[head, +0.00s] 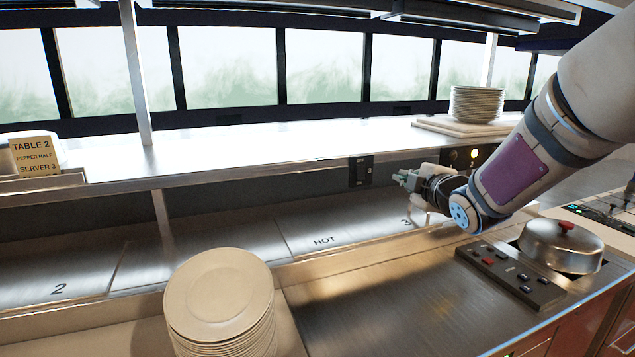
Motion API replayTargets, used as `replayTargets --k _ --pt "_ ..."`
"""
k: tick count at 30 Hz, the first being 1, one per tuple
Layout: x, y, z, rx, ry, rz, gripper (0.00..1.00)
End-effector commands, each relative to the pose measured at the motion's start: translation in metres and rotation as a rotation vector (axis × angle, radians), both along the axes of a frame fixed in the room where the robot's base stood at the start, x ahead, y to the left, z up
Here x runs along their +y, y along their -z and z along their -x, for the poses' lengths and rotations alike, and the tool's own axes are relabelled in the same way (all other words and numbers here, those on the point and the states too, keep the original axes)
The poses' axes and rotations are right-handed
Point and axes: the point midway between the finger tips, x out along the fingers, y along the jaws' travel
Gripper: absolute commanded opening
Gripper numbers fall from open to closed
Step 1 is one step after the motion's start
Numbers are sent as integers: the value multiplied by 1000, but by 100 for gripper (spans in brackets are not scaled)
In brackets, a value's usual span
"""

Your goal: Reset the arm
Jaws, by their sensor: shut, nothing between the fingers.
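My arm reaches in from the right side of the head view. My gripper (403,181) is at its end, pointing left over the metal counter near the mark 3. The gripper is small in the picture and partly covered by my wrist. It is shut and I see nothing held in it.
A stack of plates (220,298) stands at the front. Another plate stack (477,104) sits on a board on the upper shelf (240,148). A lidded pan (560,246) and a button panel (508,275) are below my arm. The counter (375,292) between is clear.

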Motion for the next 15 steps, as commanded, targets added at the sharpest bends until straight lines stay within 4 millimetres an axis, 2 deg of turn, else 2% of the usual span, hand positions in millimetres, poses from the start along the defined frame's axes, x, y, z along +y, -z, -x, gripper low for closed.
replayTargets --k 1,6,11,15 --pt "-1 -11 16 42 46 -48 0" --pt "-7 -20 74 213 222 -252 0" --pt "-7 -18 143 364 391 -461 0" --pt "0 -9 211 496 537 -650 0"
